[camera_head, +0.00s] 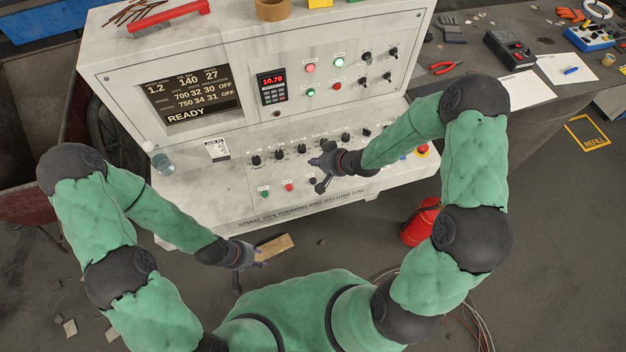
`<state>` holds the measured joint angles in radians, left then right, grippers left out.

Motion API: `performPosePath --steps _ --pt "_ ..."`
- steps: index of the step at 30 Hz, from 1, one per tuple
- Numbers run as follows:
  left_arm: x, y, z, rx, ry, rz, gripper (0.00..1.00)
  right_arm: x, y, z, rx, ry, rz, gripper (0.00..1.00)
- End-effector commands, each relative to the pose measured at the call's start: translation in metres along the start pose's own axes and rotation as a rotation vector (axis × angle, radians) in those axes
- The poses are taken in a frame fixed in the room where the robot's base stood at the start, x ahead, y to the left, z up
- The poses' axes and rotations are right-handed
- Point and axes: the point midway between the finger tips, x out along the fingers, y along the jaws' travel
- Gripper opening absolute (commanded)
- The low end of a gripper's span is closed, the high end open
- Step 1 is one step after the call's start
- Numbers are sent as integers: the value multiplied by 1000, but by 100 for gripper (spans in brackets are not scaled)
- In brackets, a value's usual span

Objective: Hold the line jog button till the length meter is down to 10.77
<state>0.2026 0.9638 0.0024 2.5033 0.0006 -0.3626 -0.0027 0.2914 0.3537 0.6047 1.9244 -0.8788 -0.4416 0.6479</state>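The length meter (271,79) is a small red display on the white control console (300,45); it seems to read 10.78, in small digits. My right gripper (317,174) is over the lower sloped panel, near its row of buttons and knobs. Its fingers look spread, and it hides part of that row. I cannot tell which button is the line jog button or whether a finger touches it. A green button (265,194) and a red button (289,187) show left of this gripper. My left gripper (249,273) is empty, fingers apart, below the console's front edge.
The status screen (192,94) reads READY. A clear bottle (161,161) stands at the panel's left end. A red emergency button (422,150) is at its right end. A red extinguisher (420,224) stands on the floor. A grey bench (560,90) with tools is at right.

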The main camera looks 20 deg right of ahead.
Motion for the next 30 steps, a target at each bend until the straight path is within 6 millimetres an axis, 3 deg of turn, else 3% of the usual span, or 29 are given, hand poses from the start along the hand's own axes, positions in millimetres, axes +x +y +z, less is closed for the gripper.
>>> performPosePath --steps 8,23,30 --pt "13 -5 0 0 0 0 40 10 7 8 0 -1 0 0" --pt "63 -23 -2 0 0 0 40 47 34 35 1 -1 1 0" --pt "75 -27 -3 0 0 0 40 60 44 45 2 -1 0 0"
